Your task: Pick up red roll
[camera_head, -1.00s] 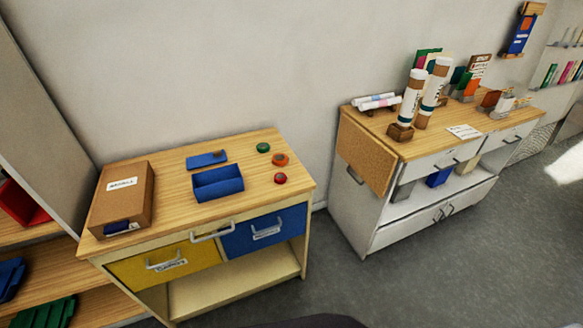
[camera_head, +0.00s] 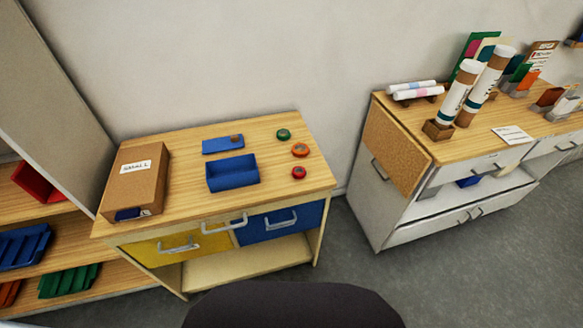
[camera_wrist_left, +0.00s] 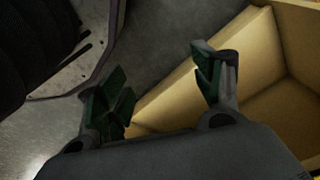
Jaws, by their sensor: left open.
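The red roll (camera_head: 298,172) lies flat on the wooden top of the left table (camera_head: 190,225), near its right edge. An orange roll (camera_head: 300,150) and a green roll (camera_head: 283,134) lie behind it in a row. My left gripper (camera_wrist_left: 160,85) shows only in the left wrist view. Its two green-padded fingers are apart with nothing between them. It is over the floor beside a pale wooden open compartment (camera_wrist_left: 260,70), away from the rolls. My right gripper is in neither view.
A blue open tray (camera_head: 232,174), a blue lid-like piece (camera_head: 222,145) and a cardboard box (camera_head: 135,178) marked SMALL stand on the same table. Yellow and blue drawers are below. A second table (camera_head: 440,140) with tall tubes stands to the right, across a floor gap.

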